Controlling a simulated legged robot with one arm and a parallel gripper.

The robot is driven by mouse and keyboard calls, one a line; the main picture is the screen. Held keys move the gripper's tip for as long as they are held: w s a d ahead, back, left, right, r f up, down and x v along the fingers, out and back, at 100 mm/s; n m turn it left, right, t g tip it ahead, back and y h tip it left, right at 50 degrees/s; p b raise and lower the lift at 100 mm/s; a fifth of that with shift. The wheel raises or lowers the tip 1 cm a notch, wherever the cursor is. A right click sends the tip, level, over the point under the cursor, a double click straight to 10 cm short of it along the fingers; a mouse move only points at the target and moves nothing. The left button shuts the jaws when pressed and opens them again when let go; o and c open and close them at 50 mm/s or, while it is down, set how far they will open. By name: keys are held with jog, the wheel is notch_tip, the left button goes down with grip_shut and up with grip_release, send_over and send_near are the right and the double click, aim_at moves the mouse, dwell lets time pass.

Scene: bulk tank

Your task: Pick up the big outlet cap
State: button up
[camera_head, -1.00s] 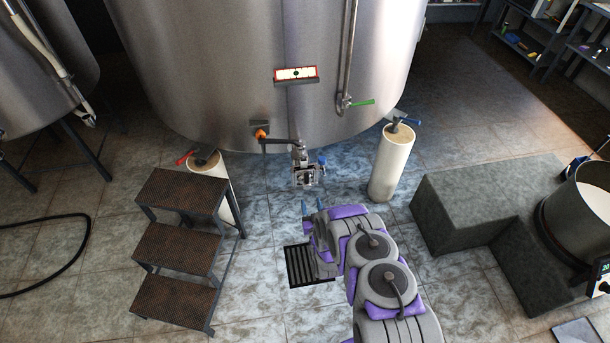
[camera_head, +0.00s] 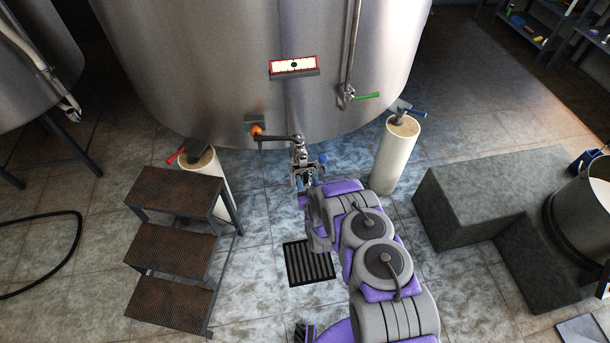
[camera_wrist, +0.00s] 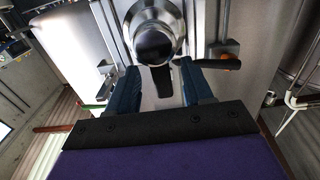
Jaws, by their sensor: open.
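The tank's metal outlet fitting (camera_head: 302,170) sits low on the front of the big steel tank, with a blue part at its right. In the wrist view, a round metal fitting with a dark round face (camera_wrist: 154,44) is at top centre, just beyond my fingertips. I cannot tell for sure whether this dark face is the big outlet cap. My gripper (camera_wrist: 163,78) is open, its two blue fingers apart on either side below the fitting. Nothing is clearly held between them. In the head view my arm hides most of the gripper, close under the outlet.
Rusty steps (camera_head: 180,235) stand at left and grey block steps (camera_head: 480,200) at right. A white pillar (camera_head: 397,155) with a blue handle stands right of the outlet. A black floor grate (camera_head: 308,262) lies below. A pot (camera_head: 585,205) is at far right.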

aim_at(309, 184)
jog(key=shift+s+a, duration=0.1)
jog(key=shift+a, duration=0.15)
jog(key=shift+c, duration=0.5)
jog(key=shift+d, duration=0.45)
jog(key=c, duration=0.4)
jog(key=shift+a, duration=0.1)
grip_shut()
jog(key=shift+a, duration=0.15)
jog(key=shift+r, duration=0.15)
jog(key=shift+r+p, duration=0.35)
jog(key=shift+r, duration=0.05)
notch_tip(309, 184, up, 18)
jog(key=p, duration=0.8)
jog(key=s+d+r+m+h+b, duration=0.2)
jog(key=d+r+h, duration=0.3)
jog(key=d+r, duration=1.4)
notch_tip(309, 184, up, 3)
jog(key=shift+s+d+f+m+t, duration=0.15)
jog(key=shift+s+m+t, duration=0.2)
jog(key=shift+m, duration=0.25)
